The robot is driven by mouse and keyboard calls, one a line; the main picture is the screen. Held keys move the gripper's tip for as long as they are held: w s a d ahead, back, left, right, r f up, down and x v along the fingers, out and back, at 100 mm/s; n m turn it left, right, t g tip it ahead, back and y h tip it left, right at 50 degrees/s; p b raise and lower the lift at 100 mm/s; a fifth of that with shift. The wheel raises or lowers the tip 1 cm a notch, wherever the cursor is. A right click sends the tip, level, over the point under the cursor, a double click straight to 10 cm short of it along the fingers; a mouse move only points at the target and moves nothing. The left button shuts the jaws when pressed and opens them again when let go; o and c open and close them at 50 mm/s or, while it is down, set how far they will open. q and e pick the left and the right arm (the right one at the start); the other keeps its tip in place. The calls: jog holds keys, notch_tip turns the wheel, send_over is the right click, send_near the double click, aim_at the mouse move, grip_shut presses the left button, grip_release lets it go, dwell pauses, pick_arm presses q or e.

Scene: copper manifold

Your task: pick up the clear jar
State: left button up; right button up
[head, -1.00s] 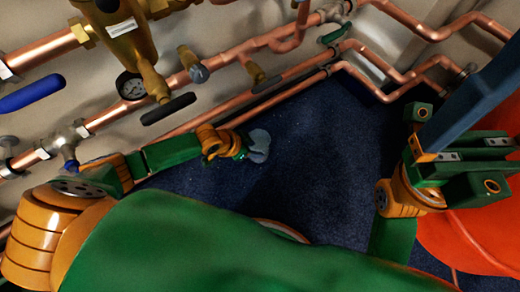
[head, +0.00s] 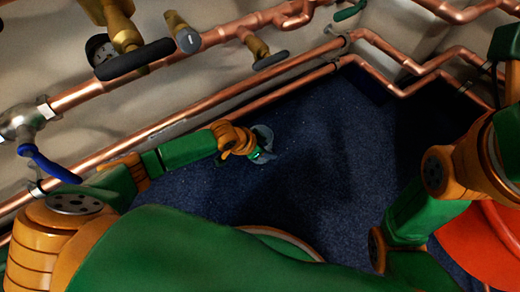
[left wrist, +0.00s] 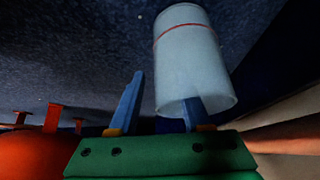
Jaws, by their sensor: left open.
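The clear jar (left wrist: 187,58), pale and see-through with a red line around it, stands out in the left wrist view. It appears tilted there, beside and partly overlapping the right-hand finger. My left gripper (left wrist: 164,90) is open, its two blue fingers apart. I cannot tell whether the right-hand finger is in front of, behind or inside the jar. In the head view the jar (head: 263,134) is a small grey shape on the dark blue floor, partly hidden by my left gripper (head: 262,155). My right arm is at the right; its gripper is out of view.
Copper pipes (head: 240,97) run along the wall behind my left arm, with valves and a black handle (head: 134,59). A blue lever (head: 48,163) sits at the left. A red-orange object (head: 480,245) is at lower right. Dark blue floor (head: 335,160) is open in the middle.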

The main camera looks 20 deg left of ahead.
pick_arm(q)
grip_shut()
jog(key=shift+r, duration=0.1)
dwell(1.2)
